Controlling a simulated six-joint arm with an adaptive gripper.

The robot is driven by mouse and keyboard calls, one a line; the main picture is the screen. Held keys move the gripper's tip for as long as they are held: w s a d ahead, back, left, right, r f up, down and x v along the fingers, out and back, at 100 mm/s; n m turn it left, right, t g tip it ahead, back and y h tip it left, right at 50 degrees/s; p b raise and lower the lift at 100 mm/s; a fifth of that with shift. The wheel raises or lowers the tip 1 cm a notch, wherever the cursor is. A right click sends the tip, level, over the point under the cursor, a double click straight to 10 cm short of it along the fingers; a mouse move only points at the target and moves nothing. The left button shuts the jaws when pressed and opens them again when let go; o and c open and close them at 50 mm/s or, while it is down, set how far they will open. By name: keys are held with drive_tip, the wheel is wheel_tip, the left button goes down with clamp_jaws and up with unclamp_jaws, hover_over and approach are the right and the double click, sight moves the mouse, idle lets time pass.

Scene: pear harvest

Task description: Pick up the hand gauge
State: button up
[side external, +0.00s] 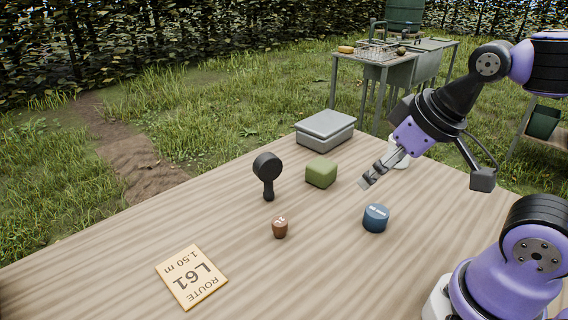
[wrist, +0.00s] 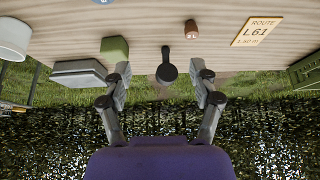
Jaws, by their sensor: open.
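The hand gauge is most likely the dark paddle-shaped tool (side external: 267,168) with a round head and short handle. No contact with anything is visible.
Near the tool are a green block (side external: 321,173), a grey scale-like box (side external: 325,129), a brown weight-like piece (side external: 280,228), a blue round tin (side external: 376,218) and a route card (side external: 191,277). A white container (wrist: 14,40) stands at the wrist view's left.

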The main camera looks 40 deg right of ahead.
drive_tip(key=w+r+m+g, duration=0.2)
drive_tip(key=w+r+m, duration=0.35)
drive_tip(key=w, duration=0.25)
drive_tip(key=m+g, duration=0.3)
drive_tip(key=m, duration=1.1)
hover_over(268, 168)
drive_tip(key=d, duration=0.1)
drive_tip(key=f, duration=0.6)
drive_tip(key=shift+w+d+f, duration=0.1)
drive_tip(key=shift+w+f, duration=0.05)
drive_tip(key=shift+w, duration=0.15)
drive_tip(key=shift+w+f+m+g, duration=0.1)
drive_tip(key=shift+f+m+g, duration=0.2)
drive_tip(key=shift+f+m, duration=0.3)
drive_tip(key=f, duration=0.9)
drive_tip(key=shift+w+f, duration=0.25)
drive_tip(key=shift+f, duration=0.15)
clamp_jaws()
